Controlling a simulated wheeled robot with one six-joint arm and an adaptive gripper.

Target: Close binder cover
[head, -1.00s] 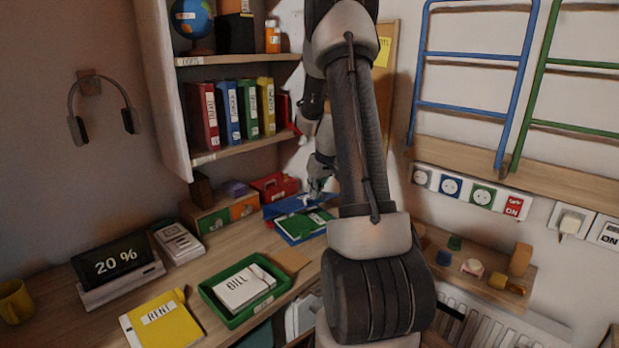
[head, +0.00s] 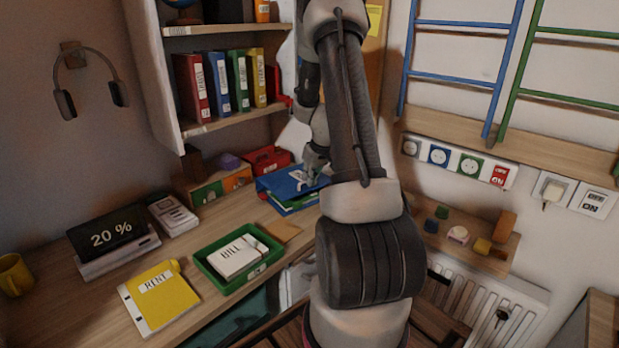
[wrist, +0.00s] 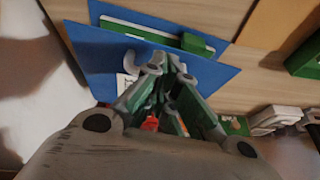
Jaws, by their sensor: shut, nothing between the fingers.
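The blue binder (head: 284,184) lies on the desk at the back, below the shelf. Its blue cover is tilted over a green folder (head: 296,201) inside and stands partly open. My gripper (head: 311,168) is shut and empty at the cover, on its upper side near the right end. In the wrist view the closed fingertips (wrist: 166,63) lie over the blue cover (wrist: 95,55). Whether they touch it I cannot tell. The green folder's tab (wrist: 198,44) shows between cover and base. My gripper hides part of the cover.
A green tray (head: 215,272) with a bill stands in front of the binder. A red box (head: 268,158) and a small drawer unit (head: 215,188) are close behind and left. A yellow folder (head: 162,298) lies at the desk front.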

